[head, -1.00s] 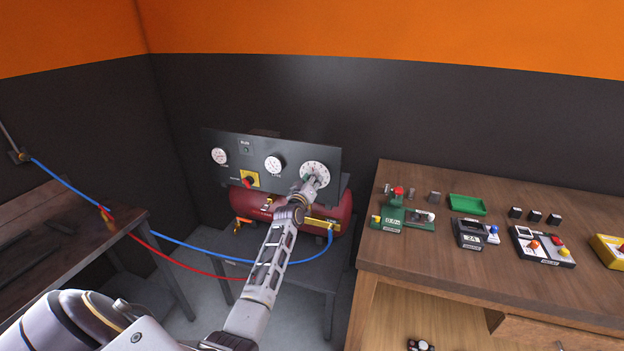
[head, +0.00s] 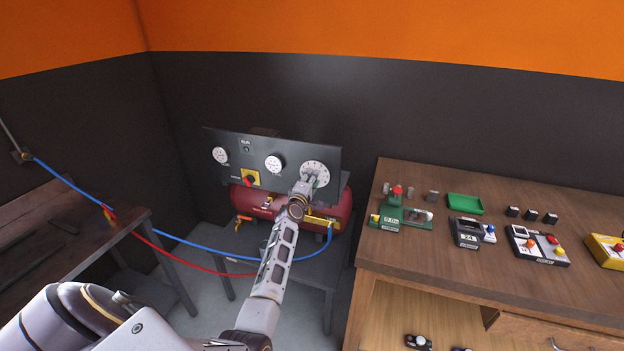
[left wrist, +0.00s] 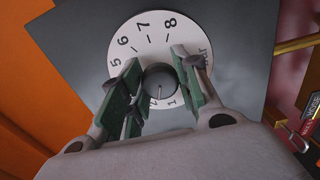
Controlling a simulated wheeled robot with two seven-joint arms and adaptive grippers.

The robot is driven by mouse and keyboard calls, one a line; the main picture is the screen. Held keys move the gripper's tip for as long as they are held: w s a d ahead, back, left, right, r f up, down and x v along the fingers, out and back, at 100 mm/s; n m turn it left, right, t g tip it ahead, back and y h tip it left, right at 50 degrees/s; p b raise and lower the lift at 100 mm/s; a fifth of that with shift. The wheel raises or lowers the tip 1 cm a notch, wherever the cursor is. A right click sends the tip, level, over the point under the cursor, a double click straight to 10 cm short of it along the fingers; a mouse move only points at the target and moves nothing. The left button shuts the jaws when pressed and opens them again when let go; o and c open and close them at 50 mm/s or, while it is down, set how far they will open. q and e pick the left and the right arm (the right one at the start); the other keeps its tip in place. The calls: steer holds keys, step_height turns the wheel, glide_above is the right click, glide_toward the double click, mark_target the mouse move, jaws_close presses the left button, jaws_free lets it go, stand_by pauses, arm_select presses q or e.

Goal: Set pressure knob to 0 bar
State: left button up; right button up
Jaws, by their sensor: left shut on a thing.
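The pressure knob (left wrist: 160,82) is a dark round knob in the middle of a white numbered dial (left wrist: 146,28). In the left wrist view the numbers 5, 6, 7, 8 and 1 show; others are hidden behind my fingers. A light pointer line on the knob points to the lower side, near the 1 and a partly covered number. My left gripper (left wrist: 160,88) has its green-padded fingers on both sides of the knob, shut on it. In the head view the dial (head: 316,167) is at the right end of the dark panel (head: 245,174), with my left gripper (head: 309,180) in front. My right gripper is not in view.
The panel also carries two gauges (head: 220,155) and a red-and-yellow switch (head: 250,179). A red tank (head: 262,207) lies below it. Blue (head: 185,243) and red (head: 180,262) hoses hang at the left. A wooden bench (head: 470,265) with several small devices stands at the right.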

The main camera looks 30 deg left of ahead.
arm_select(q)
steer(key=n+p, duration=0.1)
steer(key=n, duration=0.4)
steer(key=shift+n, duration=0.3)
steer(key=n+p, duration=0.1)
steer(key=n, duration=0.2)
steer(key=shift+n, duration=1)
steer(key=o, duration=1)
